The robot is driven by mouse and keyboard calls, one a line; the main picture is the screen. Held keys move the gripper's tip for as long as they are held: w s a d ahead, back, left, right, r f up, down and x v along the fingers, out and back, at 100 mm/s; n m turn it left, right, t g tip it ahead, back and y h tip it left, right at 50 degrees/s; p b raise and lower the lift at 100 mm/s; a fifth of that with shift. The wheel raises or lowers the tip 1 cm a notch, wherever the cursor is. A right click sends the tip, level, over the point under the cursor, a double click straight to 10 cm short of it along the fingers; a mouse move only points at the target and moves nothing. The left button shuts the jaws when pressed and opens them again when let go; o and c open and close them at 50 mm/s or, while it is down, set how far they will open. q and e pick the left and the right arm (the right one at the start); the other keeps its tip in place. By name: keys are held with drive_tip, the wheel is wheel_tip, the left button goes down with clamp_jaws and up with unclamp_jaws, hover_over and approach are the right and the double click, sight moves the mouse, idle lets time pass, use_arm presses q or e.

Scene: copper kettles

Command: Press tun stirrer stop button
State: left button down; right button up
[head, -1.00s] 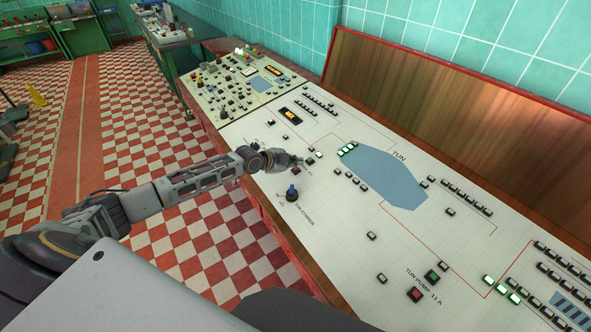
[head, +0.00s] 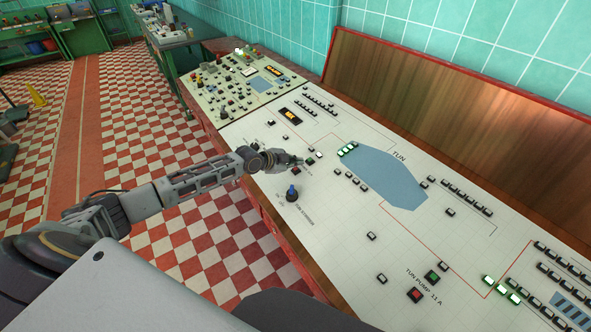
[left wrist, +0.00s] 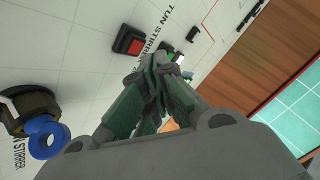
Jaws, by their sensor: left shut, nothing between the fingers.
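In the left wrist view a red button in a black square housing (left wrist: 129,41) sits on the white panel, beside a printed "TUN STIRRER" label (left wrist: 155,32). My left gripper (left wrist: 160,66) is shut and empty, with its green-grey fingertips together just below and to the right of the red button in that view. The fingers hide part of the panel behind them. In the head view the left gripper (head: 300,162) is over the panel's near left part, and the button beside it is small and partly hidden. I cannot tell whether the fingertips touch the panel.
A blue-topped rotary knob (head: 292,193) stands on the panel near the gripper, and it also shows in the left wrist view (left wrist: 46,137). Red (head: 415,295) and green (head: 432,277) pump buttons are farther right. A wooden backboard (head: 440,110) rises behind the panel.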

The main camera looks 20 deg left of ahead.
use_arm(q)
drive_tip(key=shift+f, duration=0.15)
drive_tip(key=shift+f+b, duration=0.3)
drive_tip(key=shift+b, duration=0.15)
drive_tip(key=shift+w+d+f+b, duration=0.1)
drive_tip(key=shift+w+f+b, duration=0.05)
drive_tip(key=shift+f+b, duration=0.25)
idle(1.1)
drive_tip(key=shift+r, duration=0.2)
drive_tip(key=shift+s+r+p, duration=0.2)
drive_tip(key=shift+r+p, duration=0.5)
wheel_tip(320, 180, up, 6)
drive_tip(key=s+p, duration=0.1)
drive_tip(key=p, duration=0.3)
drive_tip(key=shift+a+p, duration=0.35)
drive_tip(key=shift+a, duration=0.1)
drive_tip(key=shift+f, duration=0.1)
idle(0.9)
